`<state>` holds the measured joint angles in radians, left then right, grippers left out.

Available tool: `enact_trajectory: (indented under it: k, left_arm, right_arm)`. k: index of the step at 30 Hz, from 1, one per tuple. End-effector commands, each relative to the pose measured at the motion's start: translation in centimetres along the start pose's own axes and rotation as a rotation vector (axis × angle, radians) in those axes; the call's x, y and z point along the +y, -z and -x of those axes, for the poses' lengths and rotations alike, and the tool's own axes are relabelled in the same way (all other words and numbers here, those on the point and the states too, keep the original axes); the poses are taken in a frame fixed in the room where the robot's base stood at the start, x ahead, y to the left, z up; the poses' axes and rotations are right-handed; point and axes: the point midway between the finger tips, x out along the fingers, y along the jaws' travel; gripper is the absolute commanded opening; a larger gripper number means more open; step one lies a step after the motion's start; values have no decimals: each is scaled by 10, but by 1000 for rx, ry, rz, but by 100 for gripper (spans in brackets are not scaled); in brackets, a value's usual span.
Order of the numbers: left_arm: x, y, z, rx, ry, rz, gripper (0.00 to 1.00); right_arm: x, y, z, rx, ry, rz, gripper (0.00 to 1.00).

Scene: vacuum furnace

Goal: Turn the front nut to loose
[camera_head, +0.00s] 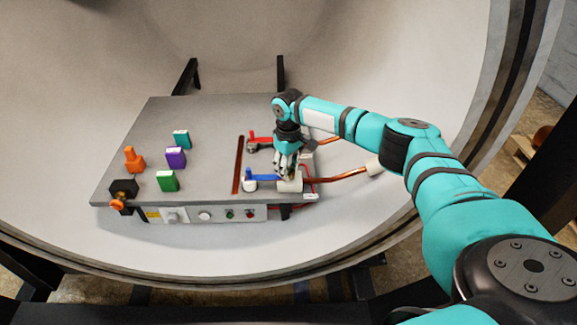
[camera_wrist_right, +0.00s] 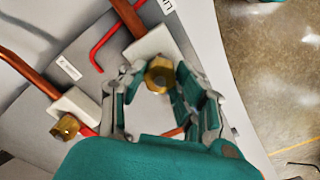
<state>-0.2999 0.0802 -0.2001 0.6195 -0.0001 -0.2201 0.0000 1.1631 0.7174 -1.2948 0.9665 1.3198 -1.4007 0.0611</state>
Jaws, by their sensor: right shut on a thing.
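In the right wrist view the front nut (camera_wrist_right: 159,75) is a brass hex nut on a white block at the end of a copper rod. My right gripper (camera_wrist_right: 160,88) has its fingers on both sides of the nut and is shut on it. In the head view the same gripper (camera_head: 286,176) points down at the front white block (camera_head: 289,186), and its fingers hide the nut. A second brass nut (camera_wrist_right: 66,127) sits on the other white block, left of my gripper in the wrist view. My left gripper is not in view.
The grey box top (camera_head: 210,125) carries a blue handle (camera_head: 262,175), a red handle (camera_head: 259,138) and a brown strip (camera_head: 238,165). Teal, purple, green and orange pieces stand on its left half. The front copper rod (camera_head: 340,176) runs right. The curved furnace wall surrounds the box.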

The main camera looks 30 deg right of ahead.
Motion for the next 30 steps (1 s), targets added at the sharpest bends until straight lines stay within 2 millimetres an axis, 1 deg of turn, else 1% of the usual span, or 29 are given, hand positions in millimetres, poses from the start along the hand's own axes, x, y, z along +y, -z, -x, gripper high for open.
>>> enact_trajectory:
  k: [3, 12, 30]
  left_arm:
    - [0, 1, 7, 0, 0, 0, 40]
    - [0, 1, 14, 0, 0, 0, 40]
    - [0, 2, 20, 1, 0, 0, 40]
  right_arm:
    - [-1, 0, 2, 0, 2, 103, 0]
    - [-1, 0, 1, 0, 1, 388, 0]
    - [0, 1, 1, 3, -1, 958, 0]
